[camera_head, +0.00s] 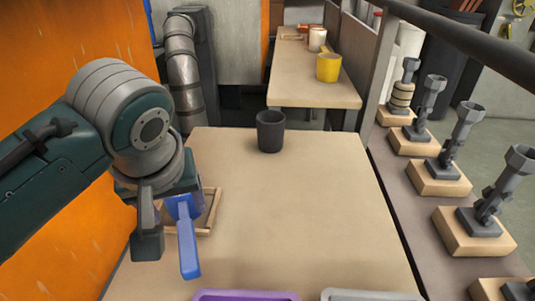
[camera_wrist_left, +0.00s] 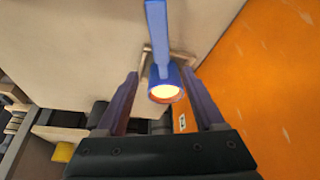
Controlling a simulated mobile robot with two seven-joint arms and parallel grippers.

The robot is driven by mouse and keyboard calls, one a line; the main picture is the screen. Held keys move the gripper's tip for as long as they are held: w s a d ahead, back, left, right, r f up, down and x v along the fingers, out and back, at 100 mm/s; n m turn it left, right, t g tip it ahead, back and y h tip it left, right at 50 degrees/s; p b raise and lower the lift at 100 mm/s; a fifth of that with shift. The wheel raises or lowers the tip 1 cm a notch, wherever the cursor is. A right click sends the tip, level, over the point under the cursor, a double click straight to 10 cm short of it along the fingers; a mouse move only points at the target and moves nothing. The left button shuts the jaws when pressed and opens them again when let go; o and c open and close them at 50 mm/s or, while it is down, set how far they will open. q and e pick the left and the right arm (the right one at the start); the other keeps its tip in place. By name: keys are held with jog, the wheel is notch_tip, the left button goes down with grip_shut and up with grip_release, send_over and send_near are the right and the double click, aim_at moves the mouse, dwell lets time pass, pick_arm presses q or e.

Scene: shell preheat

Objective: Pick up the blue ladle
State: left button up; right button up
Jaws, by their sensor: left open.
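The blue ladle (camera_head: 188,250) is at the left of the worktable in the head view, its cup partly hidden by my left gripper and its handle reaching toward the front. My left gripper (camera_head: 166,228) is open at the ladle's cup end. In the left wrist view the ladle (camera_wrist_left: 156,32) has its cup between the open fingers of my left gripper (camera_wrist_left: 160,74), with a gap on each side. The cup glows yellow-orange inside. My right gripper is not in view.
A wooden frame (camera_head: 211,219) lies around the ladle's cup end. A dark cup (camera_head: 270,131) stands at the table's back. A purple tray (camera_head: 245,295) and a grey tray (camera_head: 370,295) lie at the front. An orange wall (camera_head: 70,40) is close on the left. The table's middle is clear.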

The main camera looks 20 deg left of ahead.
aim_at(184, 225)
pick_arm(q)
jog(key=b+x, duration=0.2)
jog(key=x, duration=0.3)
jog(key=shift+a+f, duration=0.1)
jog(key=shift+f, duration=0.15)
jog(key=b+x, duration=0.3)
jog(key=x, duration=0.2)
jog(key=shift+a, duration=0.1)
jog(key=shift+c, duration=0.2)
grip_shut()
